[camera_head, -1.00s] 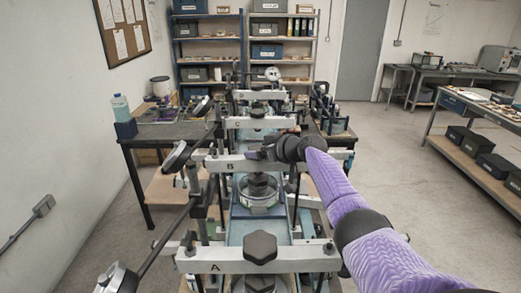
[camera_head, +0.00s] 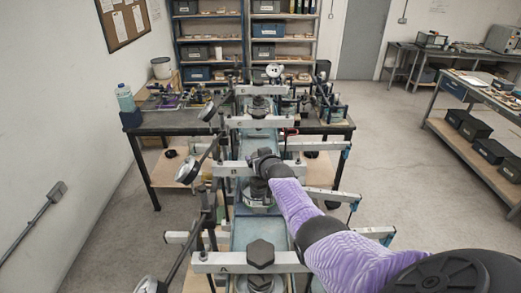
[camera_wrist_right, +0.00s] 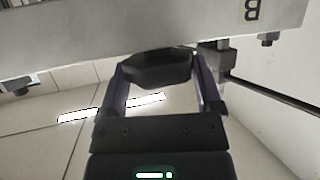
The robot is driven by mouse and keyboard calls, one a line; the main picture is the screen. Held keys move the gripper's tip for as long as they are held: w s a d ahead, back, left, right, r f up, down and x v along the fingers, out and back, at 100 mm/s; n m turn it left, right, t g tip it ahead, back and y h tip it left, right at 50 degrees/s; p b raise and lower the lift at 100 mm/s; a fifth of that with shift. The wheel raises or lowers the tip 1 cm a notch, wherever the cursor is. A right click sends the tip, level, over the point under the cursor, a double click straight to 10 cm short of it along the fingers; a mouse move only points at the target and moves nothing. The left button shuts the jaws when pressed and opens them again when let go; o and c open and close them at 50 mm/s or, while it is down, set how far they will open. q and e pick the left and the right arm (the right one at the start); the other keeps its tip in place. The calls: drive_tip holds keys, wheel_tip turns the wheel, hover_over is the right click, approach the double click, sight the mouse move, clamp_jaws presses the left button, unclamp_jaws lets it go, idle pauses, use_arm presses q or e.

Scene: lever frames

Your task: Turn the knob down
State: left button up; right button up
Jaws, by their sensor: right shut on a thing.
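My right arm comes in from the lower right in the head view. My right gripper (camera_head: 262,158) is at the middle of the pale crossbar marked B (camera_head: 232,169). In the right wrist view my right gripper (camera_wrist_right: 160,65) has its two fingers on either side of a dark, faceted knob (camera_wrist_right: 157,70) under the B crossbar (camera_wrist_right: 160,27), shut on it. In the head view this knob is mostly hidden by my gripper. Another dark knob (camera_head: 260,254) stands on the nearer crossbar marked A (camera_head: 223,262). My left gripper is not in view.
Round dial gauges (camera_head: 188,171) on dark rods line the left of the crossbars. A farther crossbar (camera_head: 241,122) stands behind B. A dark table (camera_head: 170,122) holds a bottle (camera_head: 124,98) at left. The floor at right (camera_head: 395,160) is clear.

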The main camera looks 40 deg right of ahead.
drive_tip(key=shift+h, duration=0.3)
drive_tip(key=o, duration=1)
drive_tip(key=shift+o, duration=0.2)
drive_tip(key=shift+s+a, duration=0.1)
drive_tip(key=shift+s+a, duration=0.25)
drive_tip(key=v, duration=0.9)
drive_tip(key=shift+r, duration=0.15)
